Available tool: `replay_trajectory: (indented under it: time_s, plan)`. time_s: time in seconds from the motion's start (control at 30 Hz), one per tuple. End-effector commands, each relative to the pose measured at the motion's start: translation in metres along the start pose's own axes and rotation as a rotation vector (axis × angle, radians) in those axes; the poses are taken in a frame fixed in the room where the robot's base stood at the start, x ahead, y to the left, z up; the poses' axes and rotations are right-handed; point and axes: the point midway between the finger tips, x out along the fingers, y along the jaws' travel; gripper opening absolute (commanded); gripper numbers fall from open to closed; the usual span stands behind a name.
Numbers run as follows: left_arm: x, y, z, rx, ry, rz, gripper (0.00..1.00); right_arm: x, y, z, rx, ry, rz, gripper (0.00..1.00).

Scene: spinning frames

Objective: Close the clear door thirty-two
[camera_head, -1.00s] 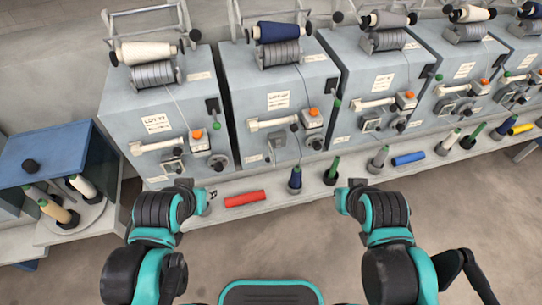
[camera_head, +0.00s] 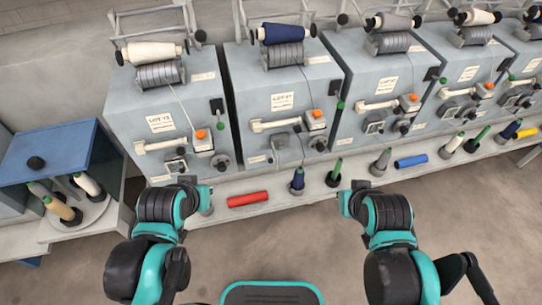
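I cannot make out a clear door or a number thirty-two in the head view. A blue-topped cabinet (camera_head: 52,152) with a black knob stands at the far left, its front side showing bobbins on a round plate. My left gripper (camera_head: 206,196) is at the front edge of the shelf, left of a red bobbin. My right gripper (camera_head: 347,198) is before the shelf, below a green-tipped bobbin. Both look empty, but their fingers are too small and hidden to tell open from shut.
A row of grey winding machines (camera_head: 286,90) with lot labels runs across the back. The shelf holds a red bobbin (camera_head: 248,199), a blue bobbin (camera_head: 411,161) and several upright bobbins. The floor (camera_head: 300,245) between my arms is clear.

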Motion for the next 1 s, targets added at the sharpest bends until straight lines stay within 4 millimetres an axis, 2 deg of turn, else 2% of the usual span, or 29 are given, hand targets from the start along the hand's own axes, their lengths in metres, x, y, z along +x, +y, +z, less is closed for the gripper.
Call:
replay_trajectory:
  time_s: [0.13, 0.23, 0.37, 0.5, 0.73, 0.9, 1.0]
  plan:
    - [-0.003, 0.009, -0.031, -0.208, -0.05, 0.014, 0.0, -0.015, 0.0, -0.011, 0.0, 0.0, 0.0, 0.0]
    - [0.002, 0.017, -0.058, -0.432, -0.109, 0.015, 0.0, -0.027, 0.0, -0.02, 0.0, 0.0, 0.0, 0.0]
    - [0.017, 0.03, -0.087, -0.738, -0.19, -0.003, 0.0, -0.042, 0.0, -0.03, 0.0, 0.0, 0.0, 0.0]
    - [0.043, 0.045, -0.112, -1.06, -0.278, -0.05, 0.0, -0.058, 0.0, -0.041, 0.0, 0.0, 0.0, 0.0]
    - [0.099, 0.069, -0.132, -1.572, -0.409, -0.193, 0.0, -0.083, 0.0, -0.059, 0.0, 0.0, 0.0, 0.0]
    - [0.137, 0.083, -0.13, -1.861, -0.468, -0.319, 0.0, -0.096, 0.0, -0.069, 0.0, 0.0, 0.0, 0.0]
    - [0.151, 0.087, -0.125, -1.965, -0.484, -0.373, 0.0, -0.1, 0.0, -0.071, 0.0, 0.0, 0.0, 0.0]
